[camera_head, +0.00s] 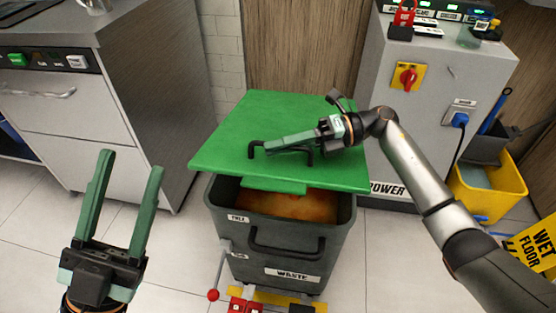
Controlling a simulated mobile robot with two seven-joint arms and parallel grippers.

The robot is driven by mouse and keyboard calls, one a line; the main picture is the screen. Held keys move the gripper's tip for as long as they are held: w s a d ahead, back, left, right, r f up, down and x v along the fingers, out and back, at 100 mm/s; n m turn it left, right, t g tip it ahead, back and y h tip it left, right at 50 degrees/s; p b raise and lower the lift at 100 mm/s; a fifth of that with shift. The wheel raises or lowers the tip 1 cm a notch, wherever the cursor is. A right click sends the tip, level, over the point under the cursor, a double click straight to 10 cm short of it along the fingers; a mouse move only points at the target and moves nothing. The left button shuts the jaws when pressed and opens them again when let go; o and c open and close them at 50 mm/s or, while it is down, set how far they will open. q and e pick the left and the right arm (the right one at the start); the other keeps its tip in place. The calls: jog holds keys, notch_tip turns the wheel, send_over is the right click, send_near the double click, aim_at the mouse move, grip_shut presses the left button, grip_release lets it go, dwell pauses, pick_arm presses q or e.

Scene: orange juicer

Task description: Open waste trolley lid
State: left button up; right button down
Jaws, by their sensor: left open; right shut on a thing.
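The waste trolley (290,245) is a dark grey bin labelled WASTE, in the middle of the head view. Its green lid (230,139) is raised at the front, tilted, leaving a gap above the rim. Orange-brown contents (285,206) show through the gap. My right gripper (270,147) is shut on the black lid handle (254,150) on top of the lid; its fingers cover part of the handle. My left gripper (130,168) is open and empty, in front of and left of the trolley, fingers pointing up.
A steel cabinet (155,110) stands at the left. A grey power cabinet (425,90) stands behind at the right. A yellow bucket (490,190) and a wet floor sign (535,245) are at the right. A red-tipped lever (213,294) is at the trolley's front left.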

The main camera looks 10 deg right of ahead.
jog(key=shift+m, duration=0.7)
jog(key=r, duration=0.1)
jog(key=w+r+p, duration=0.1)
jog(key=r, duration=0.1)
jog(key=w+r, duration=0.1)
jog(key=r, duration=0.1)
jog(key=shift+w+d+r, duration=0.1)
jog(key=shift+d+r, duration=0.15)
jog(key=shift+d, duration=0.15)
pick_arm(q)
jog(key=shift+w+a+f+n+y+p, duration=0.15)
jog(key=shift+w+f+n+y, duration=0.2)
jog(key=shift+w+n+y, duration=0.4)
jog(key=shift+w+a+f+n+y+p, duration=0.2)
jog(key=shift+w+f+n+y, duration=0.2)
jog(key=shift+y, duration=0.5)
jog(key=shift+w+a+f+n+y+p, duration=0.15)
jog(key=shift+w+f+n+y, duration=0.15)
jog(key=shift+w+n+y, duration=0.45)
pick_arm(e)
jog(key=w+d+r+m+y, duration=0.1)
jog(key=w+r+m, duration=0.1)
jog(key=w+r, duration=0.3)
jog(key=shift+w+d+r+y, duration=0.15)
jog(key=shift+d+r+y, duration=0.2)
jog(key=shift+r, duration=1.05)
pick_arm(q)
jog(key=shift+s, duration=0.15)
